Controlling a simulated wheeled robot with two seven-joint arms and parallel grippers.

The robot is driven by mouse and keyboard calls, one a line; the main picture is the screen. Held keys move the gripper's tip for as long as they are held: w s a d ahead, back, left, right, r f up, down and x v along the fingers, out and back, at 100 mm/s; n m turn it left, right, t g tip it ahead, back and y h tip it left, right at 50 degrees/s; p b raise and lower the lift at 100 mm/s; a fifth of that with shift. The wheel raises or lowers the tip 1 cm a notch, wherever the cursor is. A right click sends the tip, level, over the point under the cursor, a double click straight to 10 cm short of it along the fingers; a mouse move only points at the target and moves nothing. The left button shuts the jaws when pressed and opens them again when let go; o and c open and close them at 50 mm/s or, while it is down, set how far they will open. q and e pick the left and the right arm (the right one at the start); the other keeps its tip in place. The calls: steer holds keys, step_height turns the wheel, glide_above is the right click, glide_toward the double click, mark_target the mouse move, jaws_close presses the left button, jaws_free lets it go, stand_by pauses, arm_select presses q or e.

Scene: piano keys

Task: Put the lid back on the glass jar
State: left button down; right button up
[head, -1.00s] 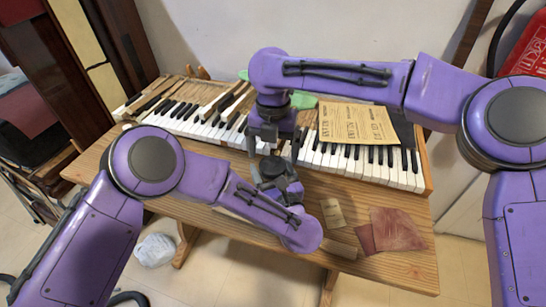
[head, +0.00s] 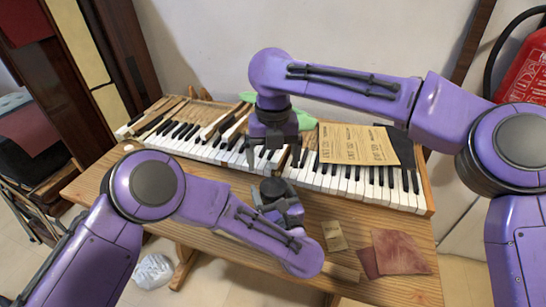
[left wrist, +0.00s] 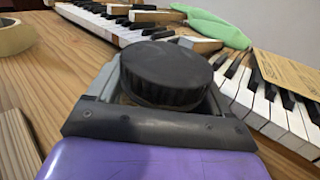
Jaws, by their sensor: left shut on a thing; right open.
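A black ribbed lid (left wrist: 165,72) fills the middle of the left wrist view, round and roughly level. It also shows in the head view (head: 272,186) above the front of the bench. A narrow brownish, see-through strip of the glass jar (left wrist: 148,99) shows under the lid; most of the jar is hidden. My left gripper (head: 276,196) is shut around the jar just below the lid, with a finger on either side. My right gripper (head: 272,156) is open and empty above the lid, pointing down, over the front of the keys.
A piano keyboard (head: 340,178) spans the back of the wooden bench (head: 385,283). Loose keys, a green cloth (head: 303,119) and a yellow printed sheet (head: 352,146) lie on it. A tan card (head: 334,236) and reddish sheets (head: 402,251) lie front right. A tape roll (left wrist: 14,37) is left.

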mark_target(274, 186)
step_height(274, 186, down, 8)
steer(key=shift+r, duration=0.2)
steer(key=shift+c, duration=0.2)
steer(key=c, duration=1)
steer(key=shift+m, duration=1.7)
steer(key=shift+c, duration=0.2)
steer(key=o, duration=1.2)
steer(key=shift+d, duration=0.1)
steer(key=shift+c, duration=0.2)
steer(key=shift+r, duration=2.3)
steer(key=shift+o, duration=0.4)
